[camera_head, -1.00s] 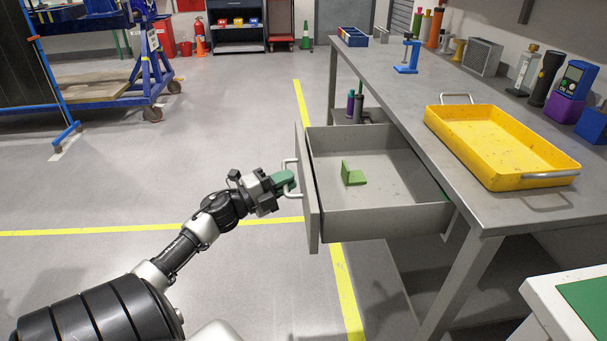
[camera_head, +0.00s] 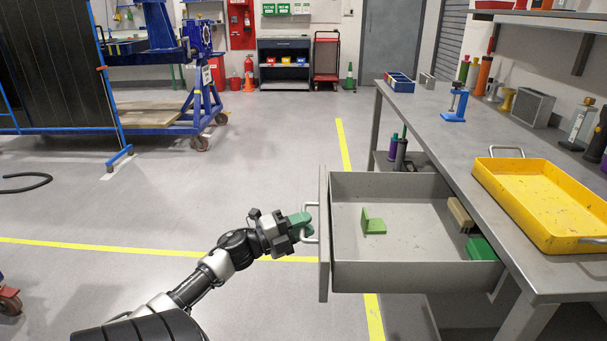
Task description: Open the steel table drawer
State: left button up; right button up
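The steel table (camera_head: 425,116) stands on the right with its grey drawer (camera_head: 405,278) pulled well out to the left. The drawer's metal handle (camera_head: 309,222) is on its front panel (camera_head: 323,235). My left gripper (camera_head: 303,225) is at the handle, its green fingers around the bar; they look closed on it, though the fingertips are partly hidden. Inside the drawer lie a green angle bracket (camera_head: 373,223), a tan block (camera_head: 460,214) and a green block (camera_head: 481,248) near the table side. My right gripper is not in view.
A yellow tray (camera_head: 545,200) sits on the tabletop near the front edge. A blue clamp-like stand (camera_head: 455,106) and bottles stand farther back. Dark bottles (camera_head: 400,152) stand on the shelf below.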

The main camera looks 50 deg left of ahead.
pick_arm(q)
jog(key=shift+o, duration=0.8)
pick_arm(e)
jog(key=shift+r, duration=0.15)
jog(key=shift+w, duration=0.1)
pick_arm(q)
jog(key=shift+s+a, duration=0.1)
jog(key=shift+s, duration=0.2)
jog(key=p+v, duration=0.1)
jog(key=v, duration=0.9)
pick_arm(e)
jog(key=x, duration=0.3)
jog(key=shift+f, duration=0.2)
pick_arm(q)
jog(key=shift+f, duration=0.15)
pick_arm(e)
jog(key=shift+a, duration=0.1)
